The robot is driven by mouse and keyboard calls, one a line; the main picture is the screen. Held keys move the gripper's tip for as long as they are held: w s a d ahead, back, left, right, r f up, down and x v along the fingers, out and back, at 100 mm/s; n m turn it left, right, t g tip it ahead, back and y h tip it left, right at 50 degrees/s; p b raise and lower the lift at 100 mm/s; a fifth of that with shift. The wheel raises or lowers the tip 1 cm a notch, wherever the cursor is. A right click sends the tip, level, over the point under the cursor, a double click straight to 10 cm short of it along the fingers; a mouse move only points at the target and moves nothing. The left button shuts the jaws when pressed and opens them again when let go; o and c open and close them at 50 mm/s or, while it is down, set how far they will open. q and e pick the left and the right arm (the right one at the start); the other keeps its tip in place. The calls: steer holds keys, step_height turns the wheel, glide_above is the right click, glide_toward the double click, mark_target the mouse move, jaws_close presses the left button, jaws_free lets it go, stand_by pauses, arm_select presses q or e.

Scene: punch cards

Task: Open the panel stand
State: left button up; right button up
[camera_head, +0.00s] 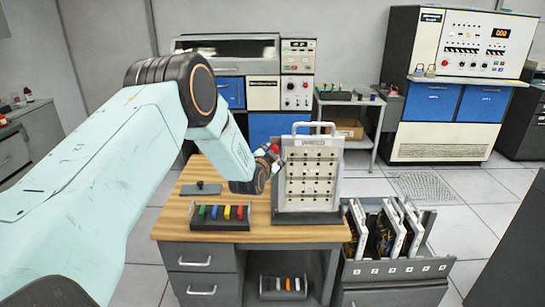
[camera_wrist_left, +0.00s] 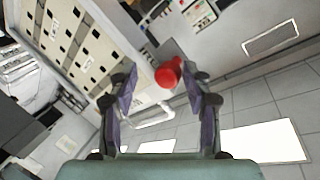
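The panel stand (camera_head: 309,181) is a cream upright panel with rows of dark slots, a label strip and a top handle, on a grey base on the wooden desk. In the left wrist view its slotted face (camera_wrist_left: 84,40) fills the upper left, tilted. A red knob (camera_head: 274,148) shows at the stand's upper left side. It also shows in the left wrist view (camera_wrist_left: 167,74), between the spread fingertips. My left gripper (camera_wrist_left: 160,80) is open; I cannot tell whether either finger touches the knob. In the head view my wrist mostly hides it. My right gripper is not in view.
A tray of coloured pieces (camera_head: 220,216) sits on the wooden desk (camera_head: 258,232), left of the stand. A small grey plate with a knob (camera_head: 201,188) lies behind it. A rack of upright panels (camera_head: 392,265) stands right of the desk. Floor beyond is clear.

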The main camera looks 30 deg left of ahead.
arm_select(q)
steer(key=v, duration=1.2)
steer(key=shift+f, duration=0.1)
stand_by(0.4)
